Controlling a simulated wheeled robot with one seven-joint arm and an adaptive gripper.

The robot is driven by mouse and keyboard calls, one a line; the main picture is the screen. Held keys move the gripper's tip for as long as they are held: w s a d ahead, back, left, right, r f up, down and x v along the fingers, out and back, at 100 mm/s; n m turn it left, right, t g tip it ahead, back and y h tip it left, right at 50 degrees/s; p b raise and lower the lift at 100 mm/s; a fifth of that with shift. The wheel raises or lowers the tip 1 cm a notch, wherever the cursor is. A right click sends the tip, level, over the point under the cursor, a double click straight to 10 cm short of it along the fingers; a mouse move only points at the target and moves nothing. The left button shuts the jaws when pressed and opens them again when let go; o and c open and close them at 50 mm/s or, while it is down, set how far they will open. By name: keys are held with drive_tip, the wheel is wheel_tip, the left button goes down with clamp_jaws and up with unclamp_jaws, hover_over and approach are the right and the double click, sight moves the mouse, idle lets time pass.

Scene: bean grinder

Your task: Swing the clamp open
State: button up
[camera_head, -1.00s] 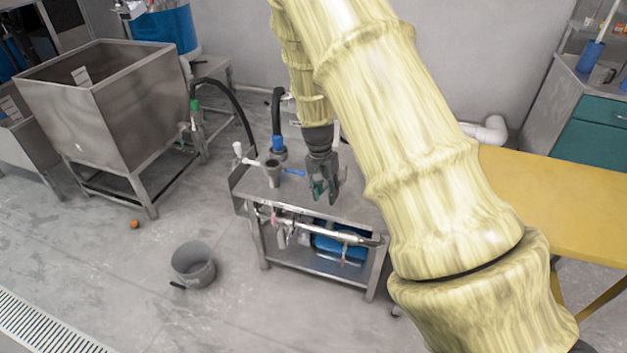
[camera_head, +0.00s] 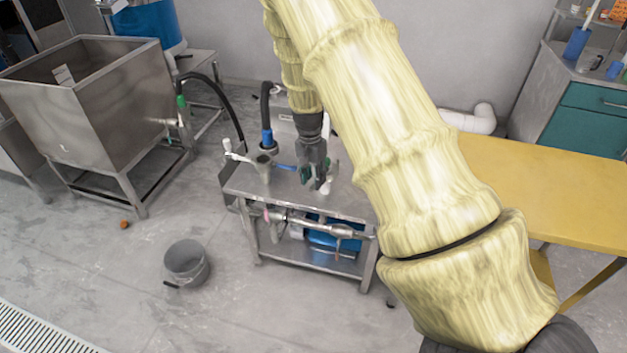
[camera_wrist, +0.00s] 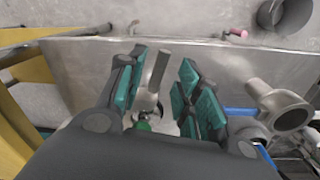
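My gripper (camera_head: 316,184) points down over the right part of the metal bench in the head view. In the wrist view, my gripper (camera_wrist: 166,80) is open, its two green-padded fingers apart. A grey metal lever, seemingly the clamp's handle (camera_wrist: 159,70), stands between the fingers with narrow gaps on both sides. The clamp's lower part and a small green piece (camera_wrist: 143,126) show deeper between the fingers, partly hidden by my gripper. In the head view the clamp is mostly hidden, and only a small pale part (camera_head: 326,187) shows beside the fingertips.
A metal funnel-like fitting (camera_wrist: 288,112) stands close right of my fingers. The metal bench (camera_head: 345,203) carries pipes below its front edge. A grey bucket (camera_head: 187,263) stands on the floor. A yellow table (camera_head: 550,190) is at the right, a steel tank (camera_head: 100,100) at the left.

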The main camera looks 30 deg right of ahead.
drive_tip(key=shift+f, duration=0.85)
drive_tip(key=shift+s, duration=0.1)
clamp_jaws()
